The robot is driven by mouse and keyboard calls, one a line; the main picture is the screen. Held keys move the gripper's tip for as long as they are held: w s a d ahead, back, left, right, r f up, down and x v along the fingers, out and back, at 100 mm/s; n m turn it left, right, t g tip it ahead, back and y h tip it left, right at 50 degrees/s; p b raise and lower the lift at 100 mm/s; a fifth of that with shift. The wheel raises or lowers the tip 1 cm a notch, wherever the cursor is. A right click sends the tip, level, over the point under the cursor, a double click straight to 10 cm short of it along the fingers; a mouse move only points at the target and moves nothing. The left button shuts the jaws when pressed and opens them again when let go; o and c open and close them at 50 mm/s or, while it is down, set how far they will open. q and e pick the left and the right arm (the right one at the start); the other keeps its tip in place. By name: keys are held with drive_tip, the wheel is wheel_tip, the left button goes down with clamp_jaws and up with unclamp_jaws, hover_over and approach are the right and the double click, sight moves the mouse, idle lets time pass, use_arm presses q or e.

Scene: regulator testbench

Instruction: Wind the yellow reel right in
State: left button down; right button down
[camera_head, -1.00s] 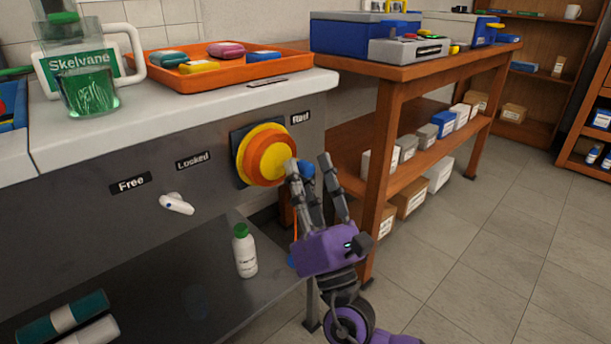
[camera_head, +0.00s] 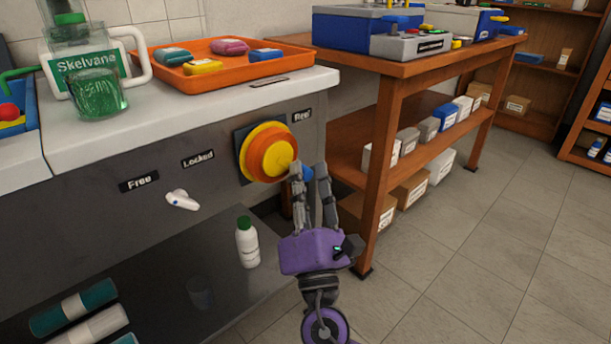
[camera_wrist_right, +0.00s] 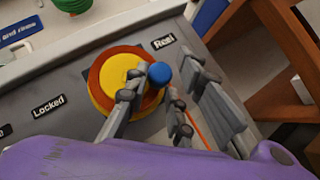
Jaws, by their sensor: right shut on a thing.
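The yellow reel (camera_head: 267,151), with orange rings, sits on the grey front panel under the "Reel" label (camera_head: 301,116). Its blue crank knob (camera_head: 307,173) is on the reel's right side, partly hidden by my fingers. My right gripper (camera_head: 309,176) is shut on the blue knob, pointing up at it from below. In the right wrist view, the blue knob (camera_wrist_right: 160,74) shows between the fingers, in front of the reel (camera_wrist_right: 122,82). An orange cord (camera_wrist_right: 196,126) runs down beside the fingers. A white lever (camera_head: 182,200) is below the "Free" and "Locked" labels. My left gripper is out of view.
A white bottle with a green cap (camera_head: 247,243) stands on the lower shelf (camera_head: 190,265), left of my gripper. A wooden bench (camera_head: 374,166) stands close on the right. An orange tray (camera_head: 152,58) is on the counter above. The tiled floor at right is clear.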

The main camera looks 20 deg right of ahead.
drive_tip(key=c, duration=1.7)
unclamp_jaws()
drive_tip(key=shift+s+a+r, duration=0.1)
drive_tip(key=shift+a+r, duration=0.2)
drive_tip(key=shift+r, duration=0.1)
drive_tip(key=shift+d+f, duration=0.1)
drive_tip(key=shift+f, duration=0.1)
drive_tip(key=shift+f, duration=0.1)
drive_tip(key=v, duration=1.2)
